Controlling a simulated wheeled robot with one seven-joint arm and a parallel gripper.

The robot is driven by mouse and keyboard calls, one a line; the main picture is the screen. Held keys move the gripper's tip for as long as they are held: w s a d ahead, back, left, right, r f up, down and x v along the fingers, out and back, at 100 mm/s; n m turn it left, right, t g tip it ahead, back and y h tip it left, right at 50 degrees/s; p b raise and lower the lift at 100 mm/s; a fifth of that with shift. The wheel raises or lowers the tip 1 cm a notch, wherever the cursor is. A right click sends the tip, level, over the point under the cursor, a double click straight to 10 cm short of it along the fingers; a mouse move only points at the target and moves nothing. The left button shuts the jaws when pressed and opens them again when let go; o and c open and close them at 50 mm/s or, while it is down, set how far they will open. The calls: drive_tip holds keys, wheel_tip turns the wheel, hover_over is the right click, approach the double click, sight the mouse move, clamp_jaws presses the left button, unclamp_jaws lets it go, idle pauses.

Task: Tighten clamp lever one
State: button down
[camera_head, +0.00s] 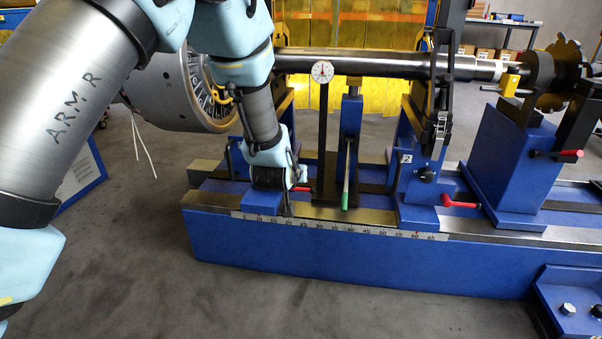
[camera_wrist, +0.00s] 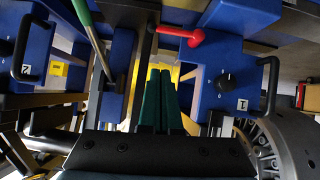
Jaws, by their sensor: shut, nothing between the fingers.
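Clamp lever one is the red lever at the foot of the blue pedestal marked 1 (camera_wrist: 220,65). In the wrist view the red lever (camera_wrist: 182,34) lies sideways just beyond my fingertips, its thicker end at the right. In the head view only a bit of the lever (camera_head: 302,189) shows beside my wrist. My gripper (camera_wrist: 160,72) has its two green fingers shut together and empty. In the head view my gripper (camera_head: 288,206) points down over the blue bed's front rail, its fingers hardly visible. I cannot tell whether they touch the lever.
A green-tipped rod (camera_head: 346,185) and a dial gauge on a post (camera_head: 322,72) stand right of my gripper. Pedestal 2 (camera_head: 415,180) has its own red lever (camera_head: 460,203). The rotor shaft (camera_head: 380,63) runs above. A scale (camera_head: 340,226) lines the blue bed (camera_head: 320,260); floor in front is clear.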

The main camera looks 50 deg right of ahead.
drive_tip(key=shift+v, duration=1)
drive_tip(key=w+a+r+n+y, duration=0.1)
drive_tip(key=w+a+n+y, duration=0.1)
drive_tip(key=w+a, duration=0.5)
drive_tip(key=w+a+r+n+y, duration=0.1)
drive_tip(key=w+a+r+y, duration=0.15)
drive_tip(key=a, duration=0.85)
drive_tip(key=w+a+n+y, duration=0.1)
drive_tip(key=w+a+n, duration=0.1)
drive_tip(key=w+a, duration=0.55)
drive_tip(key=s+a+r+n+g+y, duration=0.1)
drive_tip(key=s+a+n, duration=0.15)
drive_tip(key=a, duration=0.75)
drive_tip(key=s+a+r+n+g+y, duration=0.15)
drive_tip(key=s+a, duration=0.25)
drive_tip(key=a, duration=0.6)
drive_tip(key=s+a+r+n+g+y, duration=0.1)
drive_tip(key=s+a, duration=0.2)
drive_tip(key=a, duration=0.7)
wheel_tip(320, 180, up, 36)
drive_tip(key=p, duration=3.6)
drive_tip(key=shift+s+a, duration=0.35)
drive_tip(key=shift+a, duration=0.05)
